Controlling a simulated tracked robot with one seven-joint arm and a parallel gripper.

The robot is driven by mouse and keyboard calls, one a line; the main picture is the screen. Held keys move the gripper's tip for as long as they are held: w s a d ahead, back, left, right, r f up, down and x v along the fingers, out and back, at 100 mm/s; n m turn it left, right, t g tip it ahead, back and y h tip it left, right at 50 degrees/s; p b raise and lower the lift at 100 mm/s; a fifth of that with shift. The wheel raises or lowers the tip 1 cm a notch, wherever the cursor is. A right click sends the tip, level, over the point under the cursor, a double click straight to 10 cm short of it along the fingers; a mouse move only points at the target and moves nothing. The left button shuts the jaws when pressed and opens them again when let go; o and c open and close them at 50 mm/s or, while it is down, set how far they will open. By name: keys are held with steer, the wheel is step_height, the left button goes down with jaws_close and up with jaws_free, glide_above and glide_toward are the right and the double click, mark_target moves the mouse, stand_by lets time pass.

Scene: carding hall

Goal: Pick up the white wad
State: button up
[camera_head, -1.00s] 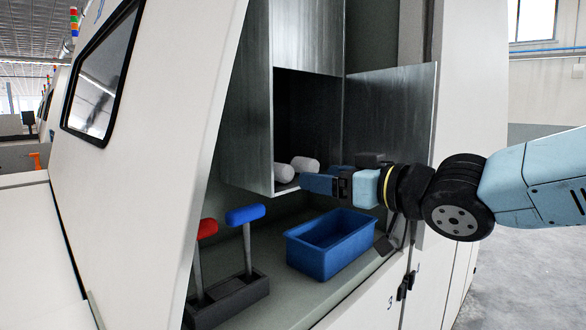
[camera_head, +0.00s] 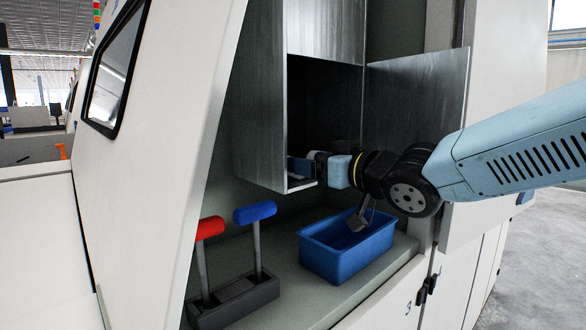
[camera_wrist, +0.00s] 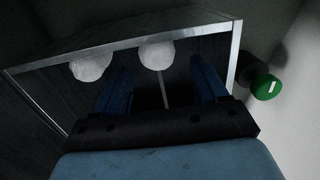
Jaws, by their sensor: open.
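Two white wads show in the wrist view, a left one (camera_wrist: 92,66) and a right one (camera_wrist: 157,54), inside the open metal compartment (camera_wrist: 228,55). My gripper (camera_wrist: 161,66) is open, its two blue fingers spread. The right wad lies between and just beyond the fingertips; the left wad is outside the left finger. I cannot tell whether either finger touches a wad. In the head view my gripper (camera_head: 301,169) reaches into the compartment's lower opening, and it and the compartment wall largely hide the wads.
An open metal door (camera_head: 416,110) stands right of the compartment. Below are a blue bin (camera_head: 347,262) and two levers, with a red handle (camera_head: 210,227) and a blue handle (camera_head: 255,212). A green button (camera_wrist: 268,88) shows at right in the wrist view.

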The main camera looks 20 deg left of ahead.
steer(key=shift+x, duration=3)
steer(key=shift+d, duration=0.1)
steer(key=c, duration=1.1)
